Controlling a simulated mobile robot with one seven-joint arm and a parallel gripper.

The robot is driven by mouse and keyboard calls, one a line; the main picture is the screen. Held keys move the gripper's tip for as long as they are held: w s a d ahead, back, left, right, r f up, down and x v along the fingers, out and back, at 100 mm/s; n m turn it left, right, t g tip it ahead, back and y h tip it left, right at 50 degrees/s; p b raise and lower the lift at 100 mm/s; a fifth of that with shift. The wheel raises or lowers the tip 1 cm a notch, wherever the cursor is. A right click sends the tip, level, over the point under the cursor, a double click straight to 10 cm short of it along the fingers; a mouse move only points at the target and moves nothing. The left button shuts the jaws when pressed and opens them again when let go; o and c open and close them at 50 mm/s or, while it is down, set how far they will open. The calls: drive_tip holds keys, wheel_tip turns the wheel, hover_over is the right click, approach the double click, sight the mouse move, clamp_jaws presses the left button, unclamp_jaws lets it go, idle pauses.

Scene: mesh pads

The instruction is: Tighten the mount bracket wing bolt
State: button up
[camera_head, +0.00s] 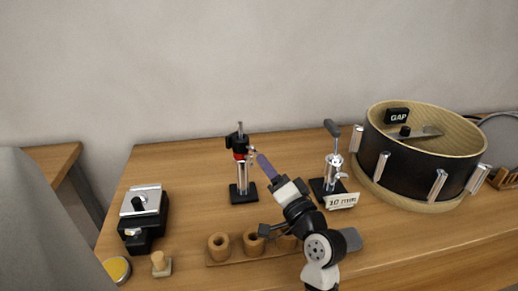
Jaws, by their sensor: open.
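A small stand (241,175) with a black square base, a chrome post, a red band and a black clamp head stands upright left of centre. A small pale metal piece (251,154) shows at the right side of its head; it may be the wing bolt, but it is too small to be sure. My gripper (256,157) is open, right beside this head, coming from the lower right. I cannot tell whether it touches the piece. A second chrome stand (331,170), with a dark lever on top and a small side knob, stands to the right behind a "10 mm" card (342,201).
A drum shell (408,171) with a "GAP" block (397,115) fills the right. A wooden strip with round cups (219,245) lies in front, partly behind my arm.

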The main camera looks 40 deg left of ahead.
sight(256, 152)
drive_tip(key=p+x, duration=0.1)
drive_tip(key=x, duration=0.5)
drive_tip(key=shift+w+a, duration=0.15)
drive_tip(key=shift+a, duration=0.1)
